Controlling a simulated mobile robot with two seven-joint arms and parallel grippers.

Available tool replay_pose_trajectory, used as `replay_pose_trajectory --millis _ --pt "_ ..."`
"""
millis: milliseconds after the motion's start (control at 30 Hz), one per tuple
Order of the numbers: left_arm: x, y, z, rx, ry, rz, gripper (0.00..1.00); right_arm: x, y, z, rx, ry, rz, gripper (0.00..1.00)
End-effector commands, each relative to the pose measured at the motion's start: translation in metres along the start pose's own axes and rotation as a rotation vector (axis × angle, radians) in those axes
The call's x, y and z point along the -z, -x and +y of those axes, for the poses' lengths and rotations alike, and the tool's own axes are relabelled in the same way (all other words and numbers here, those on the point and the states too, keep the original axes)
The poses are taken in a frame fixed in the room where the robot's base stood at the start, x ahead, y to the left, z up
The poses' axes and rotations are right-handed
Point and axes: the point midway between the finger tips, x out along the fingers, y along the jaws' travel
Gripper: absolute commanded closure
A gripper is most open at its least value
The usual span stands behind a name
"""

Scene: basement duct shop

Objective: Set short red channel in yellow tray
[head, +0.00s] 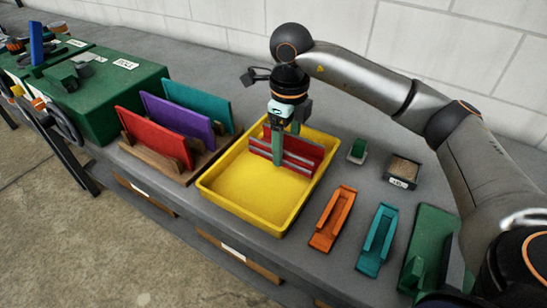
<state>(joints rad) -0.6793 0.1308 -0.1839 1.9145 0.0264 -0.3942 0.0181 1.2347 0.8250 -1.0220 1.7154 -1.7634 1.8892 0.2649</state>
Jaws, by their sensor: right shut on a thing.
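The short red channel (306,150), with pale lengthwise strips, stands on edge over the back part of the yellow tray (238,217). My right gripper (286,146) reaches down from above and is shut on the channel, with one green finger in front of its face. The channel is inside the tray's outline, near the back wall. I cannot tell whether its lower edge touches the tray floor. The front of the tray is empty. My left gripper is not in view.
A wooden rack with red (155,137), purple (178,121) and teal (198,103) panels stands left of the tray. An orange channel (333,218) and a teal channel (377,240) lie to the right. A small dark box (402,172) sits behind them.

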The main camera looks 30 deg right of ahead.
Motion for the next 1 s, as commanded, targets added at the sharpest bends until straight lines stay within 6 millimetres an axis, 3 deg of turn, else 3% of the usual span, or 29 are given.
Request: replay_pose_trajectory --millis 100,267,467,700,1000 --pt "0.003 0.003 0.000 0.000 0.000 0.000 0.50 -0.017 -0.025 -0.005 -0.004 -0.001 0.006 0.85" --pt "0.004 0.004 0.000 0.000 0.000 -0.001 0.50 -0.032 -0.044 -0.011 -0.002 0.001 0.003 0.85" --pt "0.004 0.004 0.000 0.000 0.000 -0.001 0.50 -0.039 -0.054 -0.014 -0.001 0.000 0.004 0.85" --pt "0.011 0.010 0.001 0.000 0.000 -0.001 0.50 -0.040 -0.084 -0.014 -0.002 0.000 0.004 0.85" --pt "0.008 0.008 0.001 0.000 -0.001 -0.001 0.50 -0.040 -0.088 -0.014 -0.001 0.000 0.002 0.85"
